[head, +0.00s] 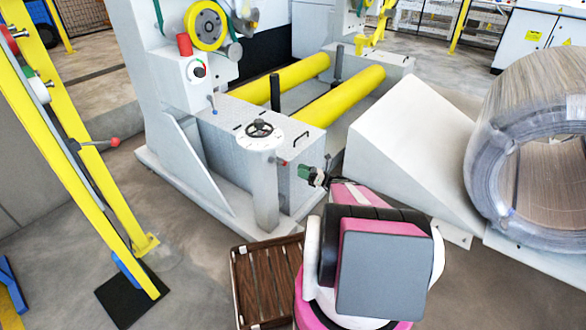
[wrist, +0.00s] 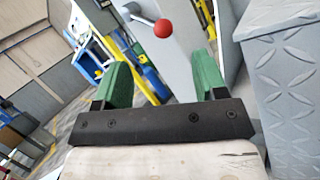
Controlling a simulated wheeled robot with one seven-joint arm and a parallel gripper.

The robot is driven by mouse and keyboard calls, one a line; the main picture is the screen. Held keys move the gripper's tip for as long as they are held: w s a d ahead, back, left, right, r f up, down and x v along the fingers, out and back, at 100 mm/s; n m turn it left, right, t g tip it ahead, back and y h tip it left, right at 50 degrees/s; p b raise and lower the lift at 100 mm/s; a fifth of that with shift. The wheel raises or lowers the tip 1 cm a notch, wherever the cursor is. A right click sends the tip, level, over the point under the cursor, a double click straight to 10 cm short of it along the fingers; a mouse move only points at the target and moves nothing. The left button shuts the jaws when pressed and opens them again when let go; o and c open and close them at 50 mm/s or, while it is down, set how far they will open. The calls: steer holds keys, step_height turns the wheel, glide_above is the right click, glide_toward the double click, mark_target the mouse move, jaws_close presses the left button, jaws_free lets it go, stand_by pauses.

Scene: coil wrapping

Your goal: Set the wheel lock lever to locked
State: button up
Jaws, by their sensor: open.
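A short lever with a red ball knob (head: 284,163) sticks out from the side of the grey handwheel pedestal (head: 264,190). In the wrist view the red ball (wrist: 163,28) shows large, with its pale arm running to the upper left. The black handwheel (head: 259,128) lies on the pedestal's round white top. My gripper (head: 308,172) is just right of and slightly below the lever in the head view. In the wrist view its green fingers (wrist: 162,68) are apart and empty, with the ball beyond and between them. The lock's marked positions are not readable.
A grey tread-plate box (wrist: 288,85) stands close on the right of my gripper. Yellow rollers (head: 335,95) lie behind the pedestal. A wooden pallet (head: 268,280), a white ramp (head: 405,145) and a wire coil (head: 490,150) surround my arm. A yellow frame (head: 110,190) stands left.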

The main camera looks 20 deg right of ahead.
steer(key=shift+v, duration=1)
steer(key=shift+w+r+n, duration=0.1)
steer(key=shift+r+n, duration=0.05)
steer(key=shift+n, duration=0.15)
steer(key=c, duration=0.8)
steer(key=a+r+n+g, duration=0.1)
steer(key=n, duration=0.2)
steer(key=w+a+r+n+g+h, duration=0.1)
steer(key=n+g, duration=0.1)
steer(key=n, duration=0.1)
steer(key=w+a+r+n+g+h, duration=0.1)
steer(key=r+n+g, duration=0.1)
steer(key=n, duration=0.1)
steer(key=shift+r, duration=0.1)
jaws_close()
steer(key=w+d+r+n+g+h, duration=0.1)
steer(key=w+r+n+g+h, duration=0.15)
steer(key=r+n+h, duration=0.75)
steer(key=w+d+r+n+g+h, duration=0.1)
steer(key=w+r+n+g+h, duration=0.3)
steer(key=n, duration=1.1)
steer(key=s+a+f, duration=0.2)
steer(key=a+f, duration=0.1)
steer(key=f, duration=0.3)
steer(key=s+a+f+t+y, duration=0.1)
steer(key=a+f, duration=0.2)
steer(key=f, duration=0.2)
steer(key=shift+s+a+f, duration=0.15)
steer(key=shift+s+f, duration=0.2)
